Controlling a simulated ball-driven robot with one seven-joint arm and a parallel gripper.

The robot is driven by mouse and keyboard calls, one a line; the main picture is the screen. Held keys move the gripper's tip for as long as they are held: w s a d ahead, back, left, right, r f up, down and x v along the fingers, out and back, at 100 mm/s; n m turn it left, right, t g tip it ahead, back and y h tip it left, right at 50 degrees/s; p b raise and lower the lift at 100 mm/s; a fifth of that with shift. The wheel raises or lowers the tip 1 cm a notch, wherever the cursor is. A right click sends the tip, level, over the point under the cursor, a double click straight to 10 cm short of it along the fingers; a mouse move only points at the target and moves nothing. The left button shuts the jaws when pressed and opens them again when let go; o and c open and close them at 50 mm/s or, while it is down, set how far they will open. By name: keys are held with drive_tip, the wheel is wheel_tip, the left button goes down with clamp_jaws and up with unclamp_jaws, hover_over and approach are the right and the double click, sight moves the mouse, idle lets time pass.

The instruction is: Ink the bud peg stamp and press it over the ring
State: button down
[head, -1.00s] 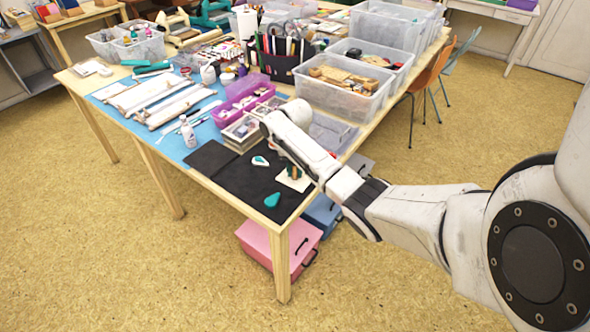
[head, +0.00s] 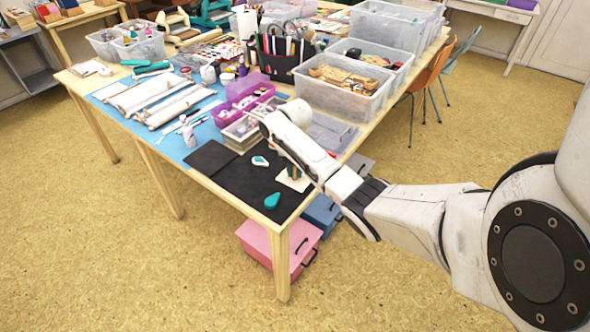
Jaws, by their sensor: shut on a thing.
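My gripper (head: 289,167) is over the black mat (head: 240,180) at the table's near corner, largely hidden behind my own wrist. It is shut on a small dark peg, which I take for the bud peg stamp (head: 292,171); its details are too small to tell. The peg is at a cream card (head: 296,183); I cannot tell whether it touches the card, and no ring can be made out. A teal drop-shaped piece (head: 272,201) lies on the mat near the front edge. A white and teal drop-shaped piece (head: 260,161) lies farther back.
A dark square (head: 210,157) lies left of the mat. A white bottle (head: 189,135) stands on the blue mat (head: 170,143). A purple box (head: 240,95), clear bins (head: 340,100) and a tool caddy (head: 283,65) crowd the area behind. The table's front corner is close by.

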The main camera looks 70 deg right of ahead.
drive_tip(key=shift+a, duration=0.1)
drive_tip(key=shift+r+p, duration=0.5)
drive_tip(key=shift+p, duration=0.15)
drive_tip(key=shift+r, duration=0.1)
wheel_tip(320, 180, up, 6)
drive_tip(key=p, duration=0.5)
drive_tip(key=shift+f, duration=0.25)
idle(0.6)
